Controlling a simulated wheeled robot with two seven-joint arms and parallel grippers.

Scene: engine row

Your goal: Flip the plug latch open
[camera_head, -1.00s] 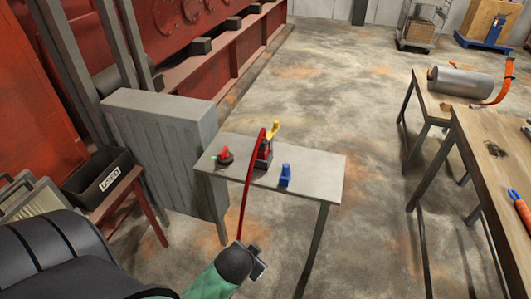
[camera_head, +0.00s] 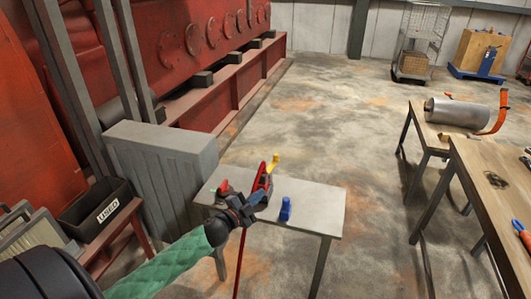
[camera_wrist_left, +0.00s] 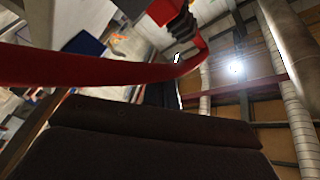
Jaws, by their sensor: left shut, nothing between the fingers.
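On the small grey table (camera_head: 322,205) a red and grey plug connector (camera_head: 262,178) stands with a yellow lever (camera_head: 273,161) raised at its top. I cannot tell for sure which part is the latch. A red cable (camera_head: 241,262) hangs down in front of the table. My left gripper (camera_head: 246,207) is shut and empty at the table's left front, just in front of the connector; contact cannot be told. It partly hides the connector's base. In the left wrist view, the dark fingers (camera_wrist_left: 145,140) fill the bottom and the red cable (camera_wrist_left: 95,72) crosses close by.
A blue part (camera_head: 285,209) stands right of the connector. A red knob (camera_head: 224,187) is at the table's left. A grey cabinet (camera_head: 165,175) stands behind left, with a black bin (camera_head: 95,207) beside it. A wooden bench (camera_head: 485,175) is at right, with open floor between.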

